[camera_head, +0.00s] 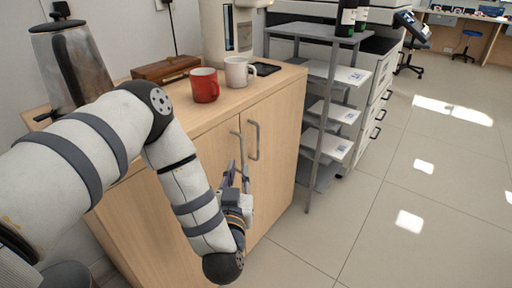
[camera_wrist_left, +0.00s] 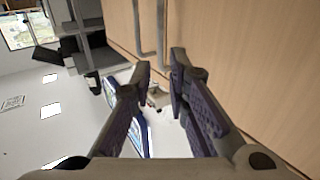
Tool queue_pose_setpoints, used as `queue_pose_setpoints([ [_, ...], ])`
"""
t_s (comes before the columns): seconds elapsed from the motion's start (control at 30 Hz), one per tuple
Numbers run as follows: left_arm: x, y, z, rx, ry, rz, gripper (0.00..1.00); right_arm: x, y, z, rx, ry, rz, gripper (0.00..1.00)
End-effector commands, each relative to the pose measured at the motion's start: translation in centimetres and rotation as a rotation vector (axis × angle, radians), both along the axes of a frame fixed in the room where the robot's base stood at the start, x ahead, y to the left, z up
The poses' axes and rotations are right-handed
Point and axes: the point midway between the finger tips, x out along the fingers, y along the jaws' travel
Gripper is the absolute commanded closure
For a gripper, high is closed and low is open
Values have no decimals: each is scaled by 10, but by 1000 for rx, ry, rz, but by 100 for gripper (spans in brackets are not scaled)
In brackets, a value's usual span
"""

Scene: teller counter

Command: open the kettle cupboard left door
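The light wooden cupboard (camera_head: 205,155) has two front doors, and both look shut. The left door (camera_head: 175,215) has a grey bar handle (camera_head: 239,150), partly hidden behind my gripper in the head view. This handle also shows in the left wrist view (camera_wrist_left: 161,28). The right door's handle (camera_head: 254,140) is just beside it. My left gripper (camera_head: 233,176) is at the lower part of the left handle. In the left wrist view its fingers (camera_wrist_left: 158,80) are apart, with the handle's end near the gap between the tips. Contact cannot be told. My right gripper is not in view.
On the cupboard top stand a metal kettle (camera_head: 72,62), a red mug (camera_head: 204,86), a white mug (camera_head: 238,72), a wooden box (camera_head: 166,69) and a coffee machine (camera_head: 222,35). A grey shelf rack (camera_head: 325,95) stands right of the cupboard. The tiled floor (camera_head: 400,200) in front is clear.

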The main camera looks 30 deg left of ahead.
Motion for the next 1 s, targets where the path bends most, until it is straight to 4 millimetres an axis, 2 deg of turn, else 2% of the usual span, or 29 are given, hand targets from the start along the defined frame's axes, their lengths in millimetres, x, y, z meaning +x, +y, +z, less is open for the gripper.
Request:
queue_pose_setpoints([
  [0.03, 6, 6, -14, -4, 5, 5, 84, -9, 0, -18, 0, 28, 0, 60],
  [0.07, 11, 9, -12, -3, 3, 4, 84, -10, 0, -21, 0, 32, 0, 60],
  [0.13, 30, 18, -4, 1, -3, 2, 84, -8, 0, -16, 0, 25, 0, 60],
  [0.3, 67, 38, -3, 0, -2, 1, 84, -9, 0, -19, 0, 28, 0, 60],
  [0.43, 85, 47, -3, -1, 0, -2, 84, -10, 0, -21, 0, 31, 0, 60],
  [0.57, 92, 51, -3, 0, 1, -3, 84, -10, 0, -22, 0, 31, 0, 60],
  [0.77, 93, 51, -2, -1, 2, -3, 84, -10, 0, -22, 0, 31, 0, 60],
  [0.8, 93, 51, -2, -1, 2, -3, 86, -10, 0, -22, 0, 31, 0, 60],
  [0.87, 92, 51, -2, -1, 2, -3, 100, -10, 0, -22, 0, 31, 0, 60],
  [1.0, 92, 51, -3, -1, 2, -3, 100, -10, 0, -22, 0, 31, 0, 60],
])
